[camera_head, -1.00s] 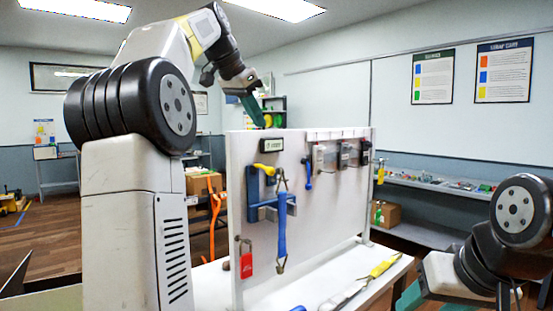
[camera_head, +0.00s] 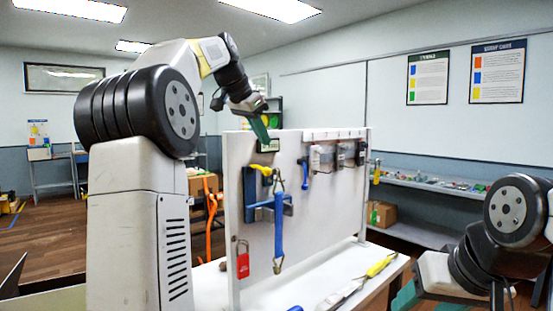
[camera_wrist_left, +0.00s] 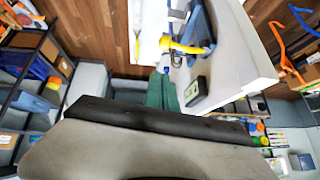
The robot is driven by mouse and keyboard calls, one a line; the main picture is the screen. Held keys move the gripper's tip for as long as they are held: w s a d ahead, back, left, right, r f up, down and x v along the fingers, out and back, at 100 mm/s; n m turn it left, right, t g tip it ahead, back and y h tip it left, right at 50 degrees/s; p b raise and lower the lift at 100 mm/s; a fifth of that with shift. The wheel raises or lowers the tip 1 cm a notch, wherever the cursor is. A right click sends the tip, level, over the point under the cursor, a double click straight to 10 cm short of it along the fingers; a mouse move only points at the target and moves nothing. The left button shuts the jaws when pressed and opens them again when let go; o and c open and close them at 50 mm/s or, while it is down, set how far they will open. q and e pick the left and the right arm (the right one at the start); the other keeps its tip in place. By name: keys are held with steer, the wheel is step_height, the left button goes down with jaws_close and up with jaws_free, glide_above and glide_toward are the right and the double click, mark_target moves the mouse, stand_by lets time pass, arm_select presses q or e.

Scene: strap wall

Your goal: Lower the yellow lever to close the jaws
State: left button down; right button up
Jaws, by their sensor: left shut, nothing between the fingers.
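The yellow lever (camera_head: 262,169) sits on the white wall panel (camera_head: 330,210), above a blue strap (camera_head: 279,225) on a blue bracket. It also shows in the left wrist view (camera_wrist_left: 184,47), beyond my fingertips. My left gripper (camera_head: 263,138) has green fingers pointing down at the panel's top edge, above the lever and in front of the small green sign. It is shut and empty, apart from the lever. In the left wrist view its green fingers (camera_wrist_left: 161,90) lie together. My right arm is at the lower right; its green fingers (camera_head: 405,298) show only partly.
A red padlock (camera_head: 243,262) hangs low on the panel's left. More fittings, such as a small blue lever (camera_head: 304,172), line the panel to the right. A yellow-handled tool (camera_head: 380,265) lies on the white table below.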

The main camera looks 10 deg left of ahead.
mark_target(265, 172)
arm_select(q)
steer(key=shift+w+f, duration=0.25)
steer(key=shift+f, duration=0.85)
steer(key=shift+w+f, duration=0.25)
steer(key=shift+f, duration=0.8)
steer(key=shift+w+f, duration=0.25)
steer(key=shift+f, duration=0.85)
steer(key=shift+d, duration=0.1)
